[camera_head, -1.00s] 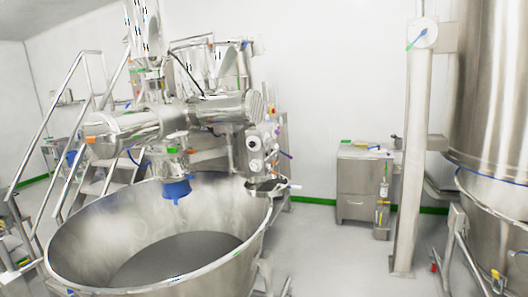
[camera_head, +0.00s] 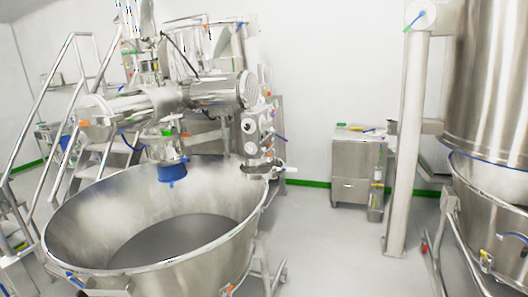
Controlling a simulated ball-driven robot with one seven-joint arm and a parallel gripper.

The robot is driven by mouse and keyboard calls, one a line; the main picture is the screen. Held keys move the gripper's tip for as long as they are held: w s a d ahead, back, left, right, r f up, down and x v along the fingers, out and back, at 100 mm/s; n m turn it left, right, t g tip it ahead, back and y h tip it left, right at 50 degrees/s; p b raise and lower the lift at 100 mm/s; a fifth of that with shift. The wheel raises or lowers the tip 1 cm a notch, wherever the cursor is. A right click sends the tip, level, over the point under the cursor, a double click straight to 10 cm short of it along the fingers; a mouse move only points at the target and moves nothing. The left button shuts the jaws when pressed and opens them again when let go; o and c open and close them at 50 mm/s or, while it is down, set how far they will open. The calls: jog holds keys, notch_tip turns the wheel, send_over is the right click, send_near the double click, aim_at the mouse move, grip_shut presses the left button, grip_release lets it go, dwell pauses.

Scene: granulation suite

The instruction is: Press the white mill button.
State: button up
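The mill (camera_head: 163,103) is a steel machine with horizontal cylinders above a large steel bowl, at left of centre. On its right side is a steel control panel (camera_head: 257,132) with several small round parts. White round knobs (camera_head: 248,126) show on its face, and coloured ones, red and purple, sit near its edges. At this distance I cannot tell which white part is the mill button. My gripper is not in view.
The wide steel bowl (camera_head: 75,222) stands on a wheeled frame below the mill. A railed stair (camera_head: 88,90) is behind it at left. A steel cabinet (camera_head: 357,165) stands by the back wall. A column (camera_head: 405,150) and large vessel (camera_head: 490,80) fill the right. Floor between is clear.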

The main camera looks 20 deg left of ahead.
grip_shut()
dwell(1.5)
